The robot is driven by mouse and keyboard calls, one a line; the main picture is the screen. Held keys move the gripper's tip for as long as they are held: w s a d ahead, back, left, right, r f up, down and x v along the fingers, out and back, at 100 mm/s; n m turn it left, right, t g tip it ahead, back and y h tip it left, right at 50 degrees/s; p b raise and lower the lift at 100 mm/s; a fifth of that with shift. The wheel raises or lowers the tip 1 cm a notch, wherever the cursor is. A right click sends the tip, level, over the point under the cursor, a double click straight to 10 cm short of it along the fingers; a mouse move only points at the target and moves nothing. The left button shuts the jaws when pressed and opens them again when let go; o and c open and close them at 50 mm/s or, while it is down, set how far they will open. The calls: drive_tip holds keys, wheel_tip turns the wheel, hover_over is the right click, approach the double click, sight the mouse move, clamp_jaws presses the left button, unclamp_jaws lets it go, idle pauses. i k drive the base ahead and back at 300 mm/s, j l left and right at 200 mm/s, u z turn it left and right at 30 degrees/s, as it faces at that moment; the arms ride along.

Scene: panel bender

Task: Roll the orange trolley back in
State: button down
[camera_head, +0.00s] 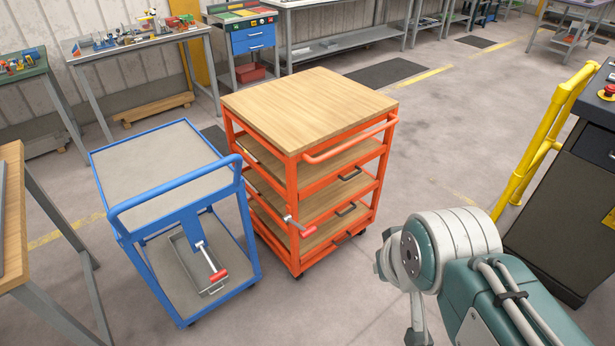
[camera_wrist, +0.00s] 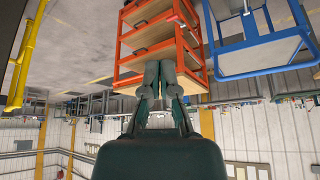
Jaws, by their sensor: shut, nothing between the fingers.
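The orange trolley (camera_head: 291,165) stands in the middle of the head view. It has a wooden top, several wooden shelves, an orange push handle (camera_head: 352,141) on its right side and a red-gripped lever (camera_head: 300,226) at its front corner. It also shows upside down in the wrist view (camera_wrist: 123,47). My gripper (camera_wrist: 160,66) is shut and empty in the wrist view, its fingers in front of the trolley in the picture. I cannot tell how far apart they are. In the head view my arm is at the lower right, clear of the trolley, and the fingers are out of frame.
A blue trolley (camera_head: 157,166) stands close on the left of the orange one, with a red-gripped lever (camera_head: 214,266). A yellow rail (camera_head: 541,143) and a dark cabinet (camera_head: 570,196) stand on the right. Workbenches line the back wall. Floor (camera_head: 440,140) is clear right of the orange trolley.

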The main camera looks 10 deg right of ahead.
sight(298, 117)
drive_tip(key=i+l, duration=0.2)
drive_tip(key=i, duration=0.15)
drive_tip(key=i+l+z, duration=0.1)
drive_tip(key=i, duration=0.25)
drive_tip(key=i+l, duration=0.25)
drive_tip(key=i+z, duration=0.05)
drive_tip(key=i, duration=0.05)
